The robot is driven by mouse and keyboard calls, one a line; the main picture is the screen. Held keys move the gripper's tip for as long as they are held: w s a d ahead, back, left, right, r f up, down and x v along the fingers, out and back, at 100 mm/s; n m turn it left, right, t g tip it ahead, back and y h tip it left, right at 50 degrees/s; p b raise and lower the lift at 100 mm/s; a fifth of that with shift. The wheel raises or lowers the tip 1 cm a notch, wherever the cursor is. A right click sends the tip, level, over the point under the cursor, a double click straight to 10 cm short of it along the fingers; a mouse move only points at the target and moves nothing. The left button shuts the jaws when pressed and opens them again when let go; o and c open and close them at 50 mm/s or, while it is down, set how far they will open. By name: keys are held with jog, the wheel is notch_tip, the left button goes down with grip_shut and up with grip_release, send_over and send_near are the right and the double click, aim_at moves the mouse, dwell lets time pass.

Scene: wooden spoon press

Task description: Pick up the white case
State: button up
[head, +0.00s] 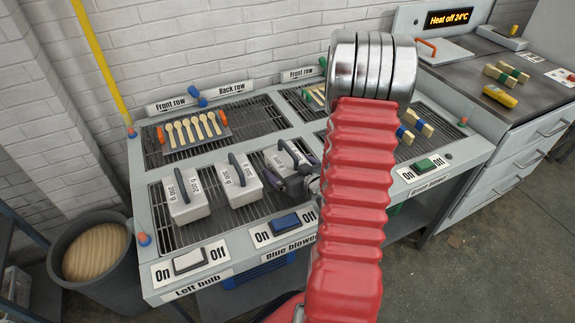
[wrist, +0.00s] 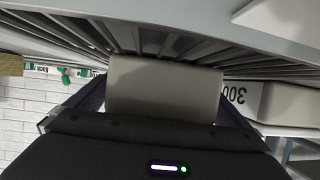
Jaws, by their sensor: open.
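Three white cases with dark handles stand in a row on the front left grate. The rightmost white case (head: 279,159) is partly covered by my gripper (head: 288,183). The middle white case (head: 240,184) and the left white case (head: 187,199) stand clear, with printed weights. In the wrist view, a pale case (wrist: 165,88) sits between my two dark fingers, which are apart on either side of it. I cannot tell whether the fingers touch it. The neighbouring case marked 300 (wrist: 285,103) shows to the right. My red arm hides the area right of the gripper.
A rack of wooden spoons (head: 195,130) lies on the back left grate. A white switch (head: 189,261) and a blue switch (head: 285,222) are on the front edge. A bin (head: 95,250) stands at left. A side bench (head: 480,70) at right holds yellow and green items.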

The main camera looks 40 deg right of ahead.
aim_at(288, 148)
jog(key=c, duration=1.5)
jog(key=shift+o, duration=0.2)
jog(key=shift+r, duration=0.2)
notch_tip(288, 148, up, 9)
jog(key=shift+r, duration=0.35)
dwell(0.8)
